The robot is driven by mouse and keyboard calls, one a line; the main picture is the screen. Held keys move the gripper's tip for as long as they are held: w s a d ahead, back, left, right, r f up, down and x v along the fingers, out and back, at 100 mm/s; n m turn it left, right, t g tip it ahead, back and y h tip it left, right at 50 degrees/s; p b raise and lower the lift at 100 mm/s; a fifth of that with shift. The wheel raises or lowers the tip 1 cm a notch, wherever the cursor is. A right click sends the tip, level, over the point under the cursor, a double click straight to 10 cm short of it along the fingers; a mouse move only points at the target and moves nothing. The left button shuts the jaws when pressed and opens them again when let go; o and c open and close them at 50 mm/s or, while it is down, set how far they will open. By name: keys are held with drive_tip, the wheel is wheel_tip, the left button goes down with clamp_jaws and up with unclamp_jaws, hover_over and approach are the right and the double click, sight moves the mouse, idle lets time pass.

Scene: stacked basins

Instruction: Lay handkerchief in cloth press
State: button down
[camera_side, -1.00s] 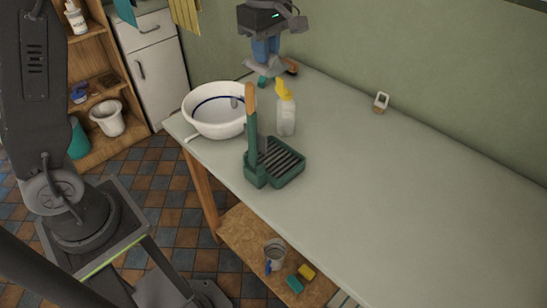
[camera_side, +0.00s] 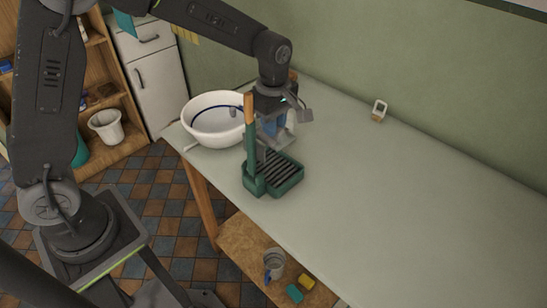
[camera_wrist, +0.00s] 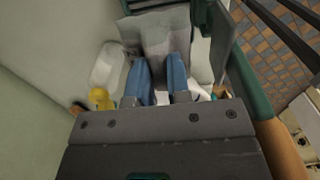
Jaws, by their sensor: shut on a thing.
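The green cloth press (camera_side: 279,183) stands on the worktop, with a ribbed dark bed and an upright wooden-tipped lever (camera_side: 249,125) at its left. My gripper (camera_side: 271,130) is just above the bed, behind and right of the lever. Its blue fingers (camera_wrist: 160,66) are shut on the grey handkerchief (camera_wrist: 165,33), which spreads beyond the fingertips over the press in the wrist view. In the side view the handkerchief is hard to tell from the grey gripper parts. The lever (camera_wrist: 243,73) runs along the right in the wrist view. Whether the cloth touches the bed I cannot tell.
A white basin (camera_side: 218,135) with a blue line stands left of the press. The worktop (camera_side: 420,200) is clear to the right.

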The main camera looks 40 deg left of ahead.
sight(273, 169)
wheel_tip(273, 169, down, 11)
drive_tip(key=shift+f, duration=0.1)
idle(0.3)
drive_tip(key=c, duration=1.1)
unclamp_jaws()
drive_tip(key=shift+f, duration=0.1)
wheel_tip(273, 169, up, 12)
drive_tip(key=shift+r, duration=0.15)
